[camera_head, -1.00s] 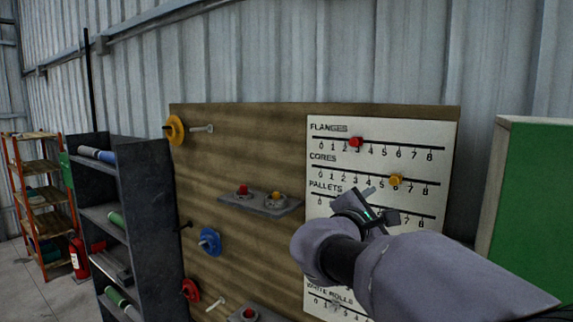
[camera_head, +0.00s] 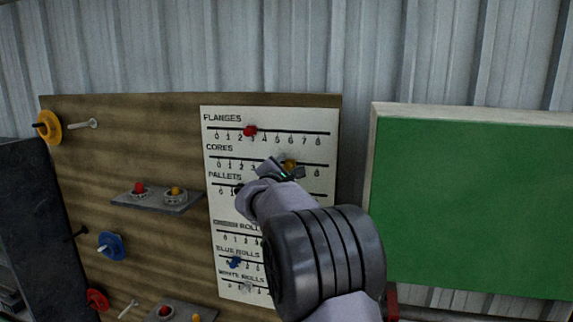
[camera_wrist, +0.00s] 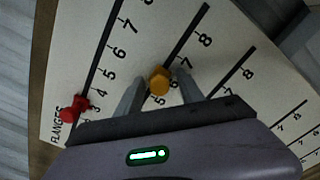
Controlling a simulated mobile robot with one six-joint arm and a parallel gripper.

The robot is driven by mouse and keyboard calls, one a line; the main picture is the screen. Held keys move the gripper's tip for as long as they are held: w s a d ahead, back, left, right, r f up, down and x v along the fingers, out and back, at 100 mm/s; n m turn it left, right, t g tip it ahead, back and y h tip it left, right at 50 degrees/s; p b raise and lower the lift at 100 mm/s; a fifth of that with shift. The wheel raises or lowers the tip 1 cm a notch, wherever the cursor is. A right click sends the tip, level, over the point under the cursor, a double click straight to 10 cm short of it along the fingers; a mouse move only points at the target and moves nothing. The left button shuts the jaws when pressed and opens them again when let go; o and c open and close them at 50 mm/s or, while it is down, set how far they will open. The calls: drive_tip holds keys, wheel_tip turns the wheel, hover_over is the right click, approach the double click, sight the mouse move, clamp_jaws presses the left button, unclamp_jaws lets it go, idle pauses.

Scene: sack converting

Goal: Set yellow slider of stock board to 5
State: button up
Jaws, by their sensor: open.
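The yellow slider (camera_wrist: 160,79) sits on the second line, CORES, of the white stock board (camera_head: 227,195), beside the number 6. In the head view, my gripper (camera_head: 283,170) and arm hide the right part of the lower rows.
A red slider (camera_head: 250,131) stands at 3 on the FLANGES line above. A blue slider (camera_head: 235,262) is lower down. A green board (camera_head: 470,200) stands to the right. Small shelves with knobs (camera_head: 157,200) and coloured wheels are on the wooden panel at left.

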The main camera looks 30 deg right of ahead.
clamp_jaws()
idle(1.4)
